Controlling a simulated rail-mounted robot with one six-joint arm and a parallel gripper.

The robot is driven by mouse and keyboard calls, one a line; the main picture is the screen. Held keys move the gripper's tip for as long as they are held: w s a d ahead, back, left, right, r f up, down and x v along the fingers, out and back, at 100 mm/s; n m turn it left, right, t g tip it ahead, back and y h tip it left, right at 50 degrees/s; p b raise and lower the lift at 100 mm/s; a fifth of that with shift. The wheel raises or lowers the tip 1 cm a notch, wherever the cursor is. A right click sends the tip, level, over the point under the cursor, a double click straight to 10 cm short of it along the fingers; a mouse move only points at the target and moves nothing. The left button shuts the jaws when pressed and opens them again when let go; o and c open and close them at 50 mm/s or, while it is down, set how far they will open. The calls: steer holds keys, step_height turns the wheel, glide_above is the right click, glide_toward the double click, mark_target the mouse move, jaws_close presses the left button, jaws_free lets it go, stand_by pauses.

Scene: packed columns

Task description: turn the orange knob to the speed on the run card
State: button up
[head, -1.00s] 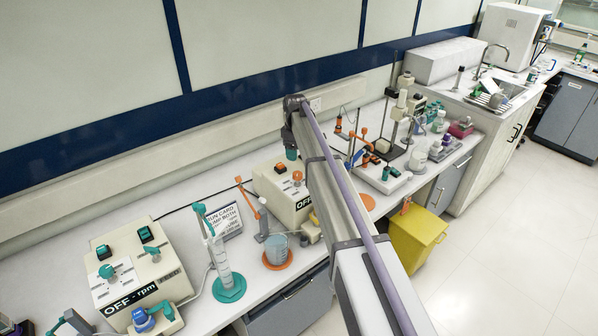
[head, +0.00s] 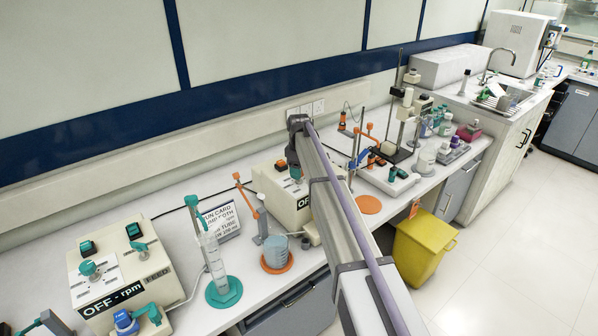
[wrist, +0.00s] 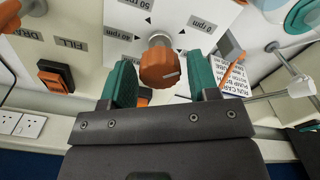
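The orange knob (wrist: 160,66) is on a pale panel in the wrist view, which shows it upside down. Tilted rpm labels (wrist: 202,22) and small black arrows surround it. My gripper (wrist: 163,80) is open, with one teal finger on each side of the knob and visible gaps between. Whether the fingertips reach fully around it I cannot tell. In the head view my gripper (head: 295,172) is at the cream pump box (head: 270,182), and my arm hides most of its front. The run card (head: 222,221) stands behind the cylinder; its speed text is too small to read.
A second cream box with teal knobs (head: 120,262) stands at the left. A measuring cylinder (head: 214,257) and a beaker on an orange mat (head: 276,252) stand between the boxes. In the wrist view an orange rocker switch (wrist: 55,76) is left of the knob.

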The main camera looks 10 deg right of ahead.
steer(key=c, duration=0.7)
